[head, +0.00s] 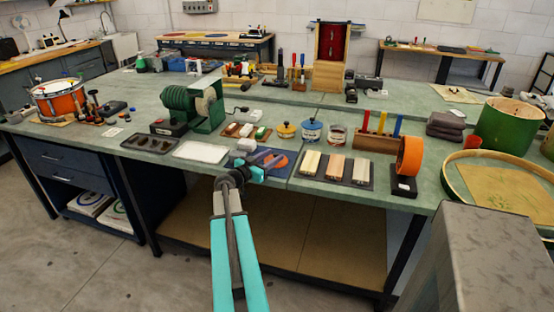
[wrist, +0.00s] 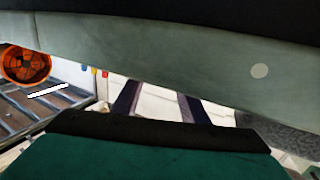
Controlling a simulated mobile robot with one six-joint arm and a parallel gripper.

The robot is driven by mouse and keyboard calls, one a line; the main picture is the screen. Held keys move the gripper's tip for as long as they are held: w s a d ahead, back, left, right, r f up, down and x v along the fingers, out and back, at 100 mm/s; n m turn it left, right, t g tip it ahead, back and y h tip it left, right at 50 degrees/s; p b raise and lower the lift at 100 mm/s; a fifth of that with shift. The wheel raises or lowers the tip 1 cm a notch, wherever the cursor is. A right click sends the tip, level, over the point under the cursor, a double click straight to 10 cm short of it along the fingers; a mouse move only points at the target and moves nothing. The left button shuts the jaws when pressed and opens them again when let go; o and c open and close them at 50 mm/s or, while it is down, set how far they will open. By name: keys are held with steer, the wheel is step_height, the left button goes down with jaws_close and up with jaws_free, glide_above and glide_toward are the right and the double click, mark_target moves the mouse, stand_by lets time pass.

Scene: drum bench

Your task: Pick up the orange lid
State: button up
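A small jar with an orange-yellow lid (head: 286,126) stands on the green workbench (head: 225,168), left of a jar with a blue lid (head: 311,127). A flat orange piece (head: 280,163) lies on a blue mat closer to the front edge; I cannot tell what it is. My gripper (head: 264,170) is over the front edge of the bench, near the mat and in front of the jars, apart from the orange-yellow lid. It is too small to tell whether its fingers are open. The wrist view does not show the jars clearly.
A white box (head: 246,145), a pale tray (head: 201,152), wooden blocks on a dark tray (head: 323,178) and an orange roll (head: 409,156) crowd the front. A green coil machine (head: 205,108) stands left.

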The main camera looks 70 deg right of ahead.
jaws_close()
stand_by(0.3)
steer(key=shift+r, duration=0.1)
steer(key=shift+a+r+b, duration=0.1)
steer(key=shift+r+b, duration=0.6)
steer(key=shift+r, duration=1)
steer(key=s+a+r+b, duration=0.1)
steer(key=a, duration=1.2)
steer(key=shift+r, duration=0.2)
steer(key=a+p, duration=0.1)
steer(key=p, duration=0.6)
steer(key=shift+r, duration=0.15)
